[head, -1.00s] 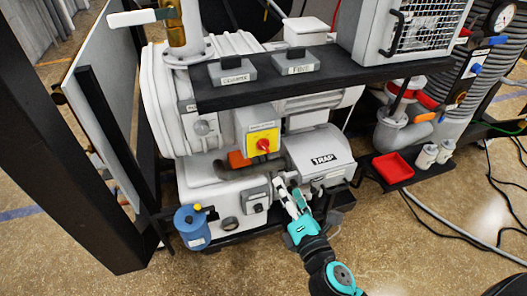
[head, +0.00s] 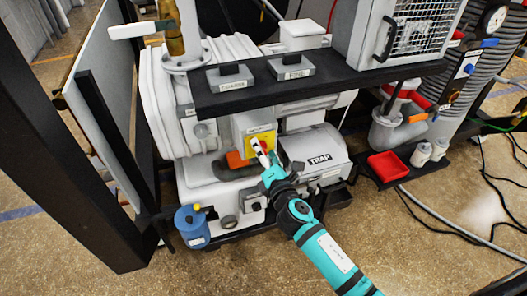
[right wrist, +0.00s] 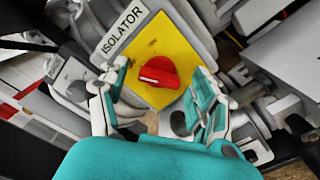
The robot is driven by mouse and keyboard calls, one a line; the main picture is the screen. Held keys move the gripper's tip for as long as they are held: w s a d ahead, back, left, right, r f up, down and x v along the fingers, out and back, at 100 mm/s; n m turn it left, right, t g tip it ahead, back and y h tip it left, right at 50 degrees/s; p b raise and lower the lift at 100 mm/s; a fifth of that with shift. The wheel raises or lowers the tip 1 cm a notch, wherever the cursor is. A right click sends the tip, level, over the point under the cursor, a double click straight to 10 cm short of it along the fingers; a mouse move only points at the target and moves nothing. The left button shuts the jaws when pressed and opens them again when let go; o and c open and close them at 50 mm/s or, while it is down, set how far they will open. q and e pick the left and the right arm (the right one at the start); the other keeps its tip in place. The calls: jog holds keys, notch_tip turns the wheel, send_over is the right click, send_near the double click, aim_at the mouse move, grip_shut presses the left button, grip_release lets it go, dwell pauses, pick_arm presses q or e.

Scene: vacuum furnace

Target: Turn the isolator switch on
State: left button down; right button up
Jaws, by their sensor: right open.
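The isolator switch is a red rotary knob (right wrist: 159,72) on a yellow plate (right wrist: 160,38) with an ISOLATOR label above it, seen in the right wrist view. In the head view the yellow plate (head: 266,137) is on the front of the pump, and my right gripper hides most of the knob. My right gripper (head: 261,150) is in front of the plate. In the right wrist view its fingers (right wrist: 160,95) are open, one on each side of the knob's lower area, and no contact shows. My left gripper is not in view.
A black shelf (head: 330,84) with two grey switch boxes overhangs the plate. An orange part (head: 237,160) is just left of the gripper. The TRAP box (head: 318,160) is to the right.

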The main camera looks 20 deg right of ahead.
jog(key=shift+c, duration=0.2)
jog(key=c, duration=1.1)
jog(key=shift+c, duration=0.2)
jog(key=shift+m, duration=0.3)
jog(key=m, duration=1.1)
jog(key=shift+m, duration=0.3)
jog(key=o, duration=1.2)
